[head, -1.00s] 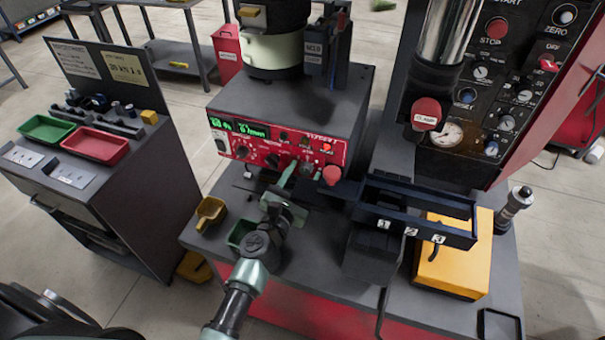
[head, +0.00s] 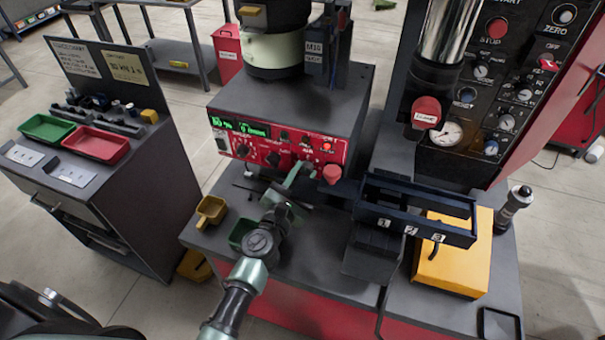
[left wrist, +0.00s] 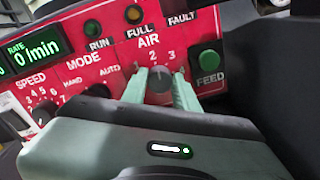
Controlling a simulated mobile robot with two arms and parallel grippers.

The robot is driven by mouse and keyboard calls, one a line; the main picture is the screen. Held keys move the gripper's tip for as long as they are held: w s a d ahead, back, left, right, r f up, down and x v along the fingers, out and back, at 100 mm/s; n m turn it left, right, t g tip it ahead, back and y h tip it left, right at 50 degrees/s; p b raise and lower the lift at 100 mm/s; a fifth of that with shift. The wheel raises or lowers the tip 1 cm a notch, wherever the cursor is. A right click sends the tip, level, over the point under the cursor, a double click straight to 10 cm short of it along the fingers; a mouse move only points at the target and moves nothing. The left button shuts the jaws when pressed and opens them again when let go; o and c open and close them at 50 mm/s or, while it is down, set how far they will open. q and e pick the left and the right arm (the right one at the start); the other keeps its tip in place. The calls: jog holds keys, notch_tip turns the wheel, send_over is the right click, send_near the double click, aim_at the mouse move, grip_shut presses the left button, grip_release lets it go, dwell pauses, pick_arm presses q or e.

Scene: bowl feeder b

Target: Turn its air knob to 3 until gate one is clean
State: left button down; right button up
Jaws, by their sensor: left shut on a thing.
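In the left wrist view the AIR knob (left wrist: 159,82) is a dark round knob on the red control panel (left wrist: 85,60). The marks 2 and 3 show above it; the knob's pointer cannot be read surely. My left gripper (left wrist: 160,90) is shut on the knob, one pale green finger at each side. In the head view this gripper (head: 298,175) reaches the front of the feeder's control box (head: 290,100) and hides the knob. Gate one is at the label 1 (head: 384,223) on the dark blue rail frame (head: 415,205); its inside is hard to see. My right gripper is not seen.
A red button (head: 332,174) sticks out just right of my left gripper. A yellow scoop (head: 210,211) and a green bin (head: 241,233) lie near the arm. A yellow box (head: 455,262) stands under the rails. The rate display (left wrist: 35,46) reads 0/min.

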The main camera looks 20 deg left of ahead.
pick_arm(q)
jog(key=m+p, duration=0.1)
jog(key=m, duration=0.3)
jog(key=shift+m, duration=0.4)
jog(key=shift+d+m, duration=0.1)
jog(key=shift+m, duration=0.8)
jog(key=c, duration=1.1)
grip_release()
jog(key=shift+s, duration=0.1)
jog(key=s, duration=0.5)
jog(key=s+b, duration=0.1)
jog(key=s, duration=0.1)
jog(key=shift+s+a+r, duration=0.1)
jog(key=shift+s+a, duration=0.2)
